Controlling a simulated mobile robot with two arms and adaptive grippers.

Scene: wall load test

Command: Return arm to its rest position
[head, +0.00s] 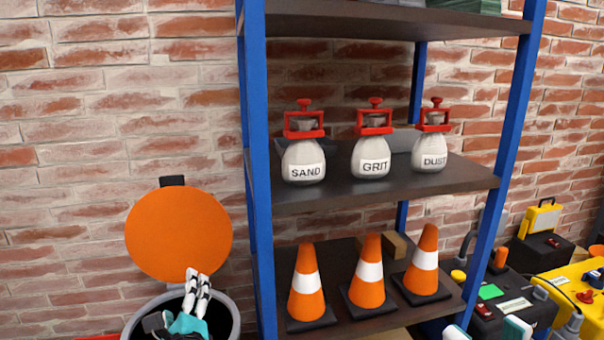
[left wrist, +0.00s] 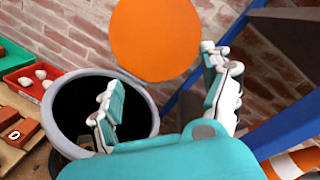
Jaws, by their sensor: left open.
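My left gripper (head: 198,279) is at the bottom left of the head view, over the mouth of a round grey bin (head: 233,317). Its jaws are open and hold nothing. In the left wrist view the two fingers of this gripper (left wrist: 162,85) stand wide apart, with the dark bin opening behind the left finger. White and teal tips at the bottom right edge of the head view look like my right gripper (head: 486,330); most of it is cut off.
An orange disc (head: 178,235) stands upright behind the bin. A blue-framed shelf (head: 330,196) to the right holds SAND, GRIT and DUST bags above three traffic cones. Yellow and black equipment (head: 585,285) is at far right. A red tray (left wrist: 30,82) lies left of the bin.

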